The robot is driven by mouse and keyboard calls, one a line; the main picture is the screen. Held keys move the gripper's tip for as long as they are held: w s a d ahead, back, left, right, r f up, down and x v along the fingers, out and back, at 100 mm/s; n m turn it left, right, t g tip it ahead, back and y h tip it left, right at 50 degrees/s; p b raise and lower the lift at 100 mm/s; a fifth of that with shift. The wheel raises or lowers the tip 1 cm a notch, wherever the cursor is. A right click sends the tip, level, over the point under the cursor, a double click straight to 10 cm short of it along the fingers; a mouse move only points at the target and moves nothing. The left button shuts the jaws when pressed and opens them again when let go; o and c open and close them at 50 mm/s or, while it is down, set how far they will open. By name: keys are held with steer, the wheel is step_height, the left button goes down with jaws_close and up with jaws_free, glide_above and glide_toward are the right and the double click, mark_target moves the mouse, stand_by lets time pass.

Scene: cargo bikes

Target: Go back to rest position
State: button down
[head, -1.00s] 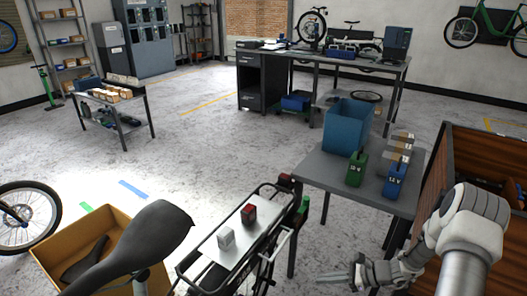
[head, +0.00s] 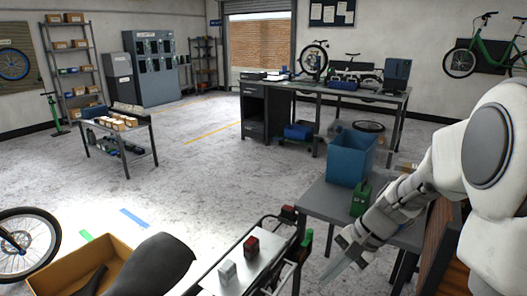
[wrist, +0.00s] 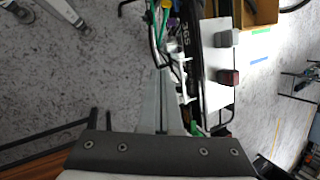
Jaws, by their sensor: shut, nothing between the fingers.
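My gripper (head: 338,266) is shut and empty, pointing down in front of the small grey table, to the right of the bike's rear rack. My arm reaches in from the right edge of the head view and covers part of that table. In the wrist view my shut fingers (wrist: 160,100) point along the bike, with nothing between them. The rack plate (head: 240,270) carries a red block (head: 251,246) and a light grey block (head: 227,271), both apart from my gripper.
The grey table (head: 325,197) bears a blue bin (head: 346,157) and a green battery (head: 361,200). A wooden cargo box (head: 437,245) stands at the right, partly behind my arm. The black saddle (head: 150,268) is at the lower left. Open floor lies beyond, left of the table.

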steer(key=s+r+n+t+h, duration=0.5)
steer(key=s+r+n, duration=0.4)
steer(key=s+r, duration=0.6)
step_height(320, 180, up, 16)
steer(key=s+p, duration=0.1)
steer(key=p, duration=1.5)
steer(key=shift+s+a+f+p, duration=0.25)
steer(key=shift+a+p, duration=0.05)
steer(key=shift+p, duration=0.05)
